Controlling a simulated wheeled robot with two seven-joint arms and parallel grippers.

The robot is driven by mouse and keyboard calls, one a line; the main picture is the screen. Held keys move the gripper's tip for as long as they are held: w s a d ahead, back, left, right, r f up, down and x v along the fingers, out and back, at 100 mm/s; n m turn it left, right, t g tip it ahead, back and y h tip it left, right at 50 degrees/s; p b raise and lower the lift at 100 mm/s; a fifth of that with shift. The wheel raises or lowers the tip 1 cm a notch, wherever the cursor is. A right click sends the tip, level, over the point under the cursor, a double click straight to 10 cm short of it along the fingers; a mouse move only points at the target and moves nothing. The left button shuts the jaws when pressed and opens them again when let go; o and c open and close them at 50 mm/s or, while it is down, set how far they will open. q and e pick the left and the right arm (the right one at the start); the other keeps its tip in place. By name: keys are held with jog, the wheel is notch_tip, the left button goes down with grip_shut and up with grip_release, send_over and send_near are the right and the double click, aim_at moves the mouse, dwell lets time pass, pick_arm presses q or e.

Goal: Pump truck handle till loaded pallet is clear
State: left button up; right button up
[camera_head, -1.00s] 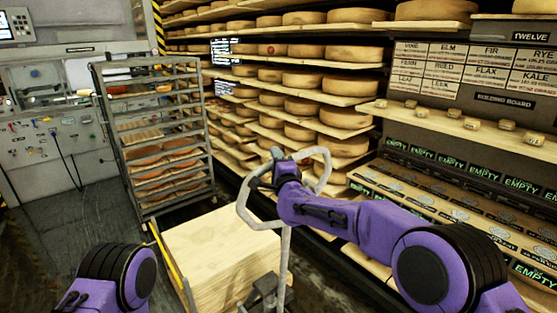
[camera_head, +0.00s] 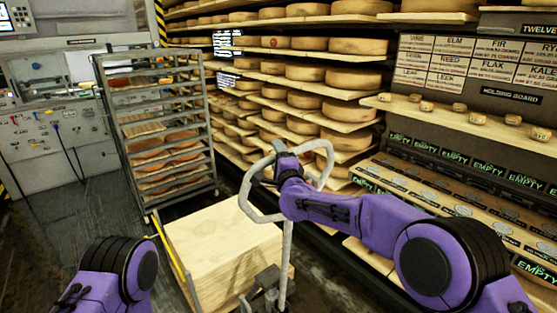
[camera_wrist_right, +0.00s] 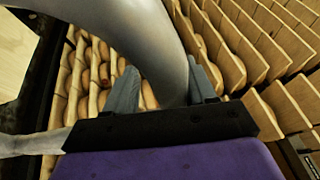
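The pump truck handle, a pale grey metal loop (camera_head: 244,192) on an upright shaft (camera_head: 287,255), stands at the middle front of the head view. My right gripper (camera_head: 268,170) is at the upper left of the loop. In the right wrist view the thick handle tube (camera_wrist_right: 163,50) passes between the two fingers of my right gripper (camera_wrist_right: 165,88), which look closed around it. The pale wooden load (camera_head: 215,245) of the pallet sits left of the shaft, with a yellow edge along its left side. The pallet's underside and the forks are hidden. My left gripper is out of view.
A grey wheeled rack (camera_head: 212,150) with trays of cheese stands behind the load. Shelves of cheese wheels (camera_head: 345,88) line the back and right. A stepped display with EMPTY labels (camera_head: 455,190) is at the right. Dark floor (camera_head: 60,225) is open at the left.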

jog(key=b+v, duration=0.4)
jog(key=v, duration=0.6)
jog(key=shift+s+f, duration=0.15)
jog(key=shift+s, duration=0.15)
jog(key=shift+d, duration=0.1)
